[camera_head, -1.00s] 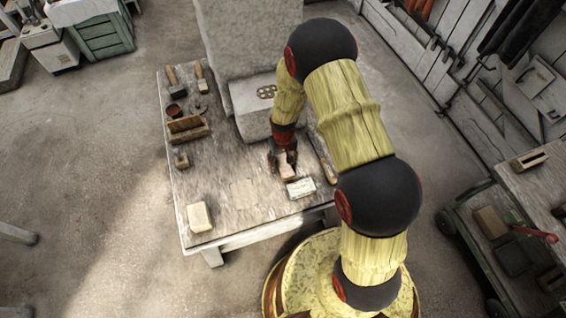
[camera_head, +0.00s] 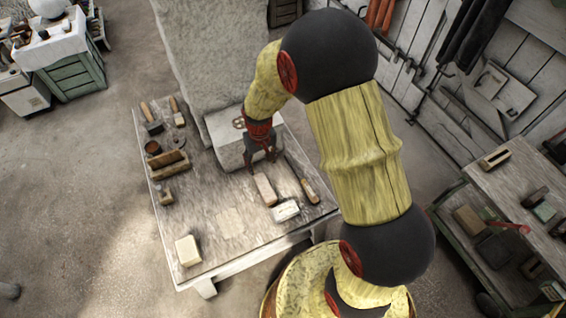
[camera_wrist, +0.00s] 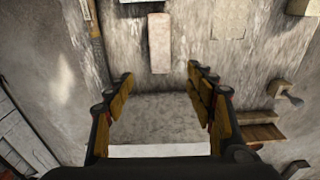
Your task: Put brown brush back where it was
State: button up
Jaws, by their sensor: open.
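A flat, pale brown oblong block (camera_head: 265,190), which may be the brown brush, lies on the worktable (camera_head: 205,240); no bristles show on it. It also shows in the wrist view (camera_wrist: 159,43), beyond my fingertips and apart from them. My gripper (camera_head: 261,163) is open and empty, above the table near the stone block's front. In the wrist view its fingers (camera_wrist: 160,76) are spread wide. Two handled brushes, one with a dark head (camera_head: 153,127) and one beside it (camera_head: 178,118), lie at the table's back left.
A white packet (camera_head: 285,211) and a wooden-handled tool (camera_head: 309,191) lie near the block. A pale stone block (camera_head: 232,150) stands behind. A wooden holder (camera_head: 168,160) is at left, a yellowish block (camera_head: 188,250) front left. The table's front middle is mostly clear.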

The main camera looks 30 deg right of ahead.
jog(key=s+r+t, duration=0.1)
jog(key=s+r, duration=0.3)
jog(key=r, duration=0.7)
jog(key=s+r+t, duration=0.2)
jog(key=s+r, duration=0.2)
jog(key=r, duration=0.8)
jog(key=s+r+t, duration=0.1)
jog(key=s+r, duration=0.3)
jog(key=s, duration=0.3)
jog(key=s+r+t, duration=0.1)
jog(key=s+r, duration=0.3)
jog(key=s, duration=0.3)
jog(key=shift+s+r, duration=0.15)
jog(key=shift+r, duration=0.1)
jog(key=shift+c, duration=0.2)
